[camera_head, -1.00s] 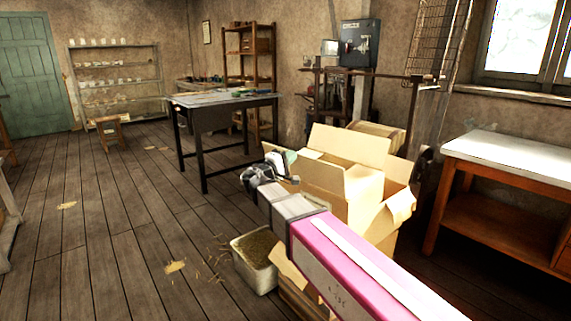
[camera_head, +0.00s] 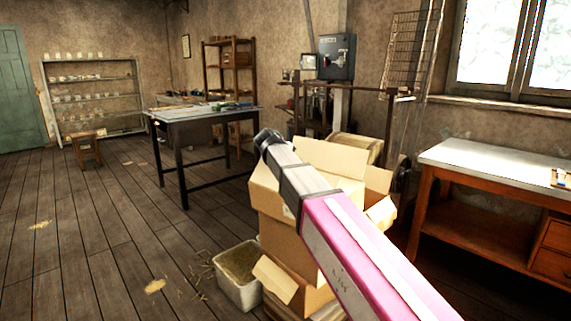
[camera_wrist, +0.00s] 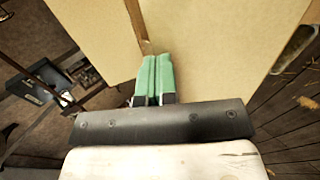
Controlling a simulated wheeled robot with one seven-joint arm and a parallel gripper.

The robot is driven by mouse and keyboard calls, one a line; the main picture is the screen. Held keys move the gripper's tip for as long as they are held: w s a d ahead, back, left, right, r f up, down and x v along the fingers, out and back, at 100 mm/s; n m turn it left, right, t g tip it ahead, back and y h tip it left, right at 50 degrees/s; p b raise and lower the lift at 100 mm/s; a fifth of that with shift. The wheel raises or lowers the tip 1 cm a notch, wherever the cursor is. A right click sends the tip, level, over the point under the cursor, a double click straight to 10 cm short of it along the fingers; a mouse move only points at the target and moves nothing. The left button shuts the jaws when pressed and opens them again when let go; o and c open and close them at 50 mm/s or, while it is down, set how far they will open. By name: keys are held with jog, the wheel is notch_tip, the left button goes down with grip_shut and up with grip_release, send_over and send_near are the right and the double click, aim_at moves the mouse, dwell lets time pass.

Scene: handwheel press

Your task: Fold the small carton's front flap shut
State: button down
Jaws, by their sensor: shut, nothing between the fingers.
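Open cardboard cartons stand stacked in the middle of the head view. The upper carton (camera_head: 267,199) has several raised flaps, with a tall one (camera_head: 330,157) at the back. A lower carton (camera_head: 318,297) has a flap (camera_head: 275,279) sticking out at its left. I cannot tell for certain which one is the small carton. My pink arm crosses in front of the stack and hides part of it. In the wrist view my gripper (camera_wrist: 154,78) has its green fingers shut together and empty, over tan cardboard panels (camera_wrist: 220,45). I cannot tell whether they touch. The fingers are hidden in the head view.
A straw-filled white bin (camera_head: 238,277) stands on the floor left of the cartons. A white-topped workbench (camera_head: 490,165) is at the right. A dark table (camera_head: 205,117) stands behind at the left. The plank floor at the left is mostly clear.

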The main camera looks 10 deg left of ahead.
jog(key=w+d+f+g+y, duration=0.1)
jog(key=w+f+g+y, duration=0.1)
jog(key=f+g, duration=0.1)
jog(key=w+d+f+g+y, duration=0.1)
jog(key=w+g, duration=0.1)
jog(key=shift+d+f, duration=0.15)
jog(key=shift+d, duration=0.2)
jog(key=shift+x, duration=1.45)
jog(key=shift+f, duration=0.1)
jog(key=shift+r, duration=0.95)
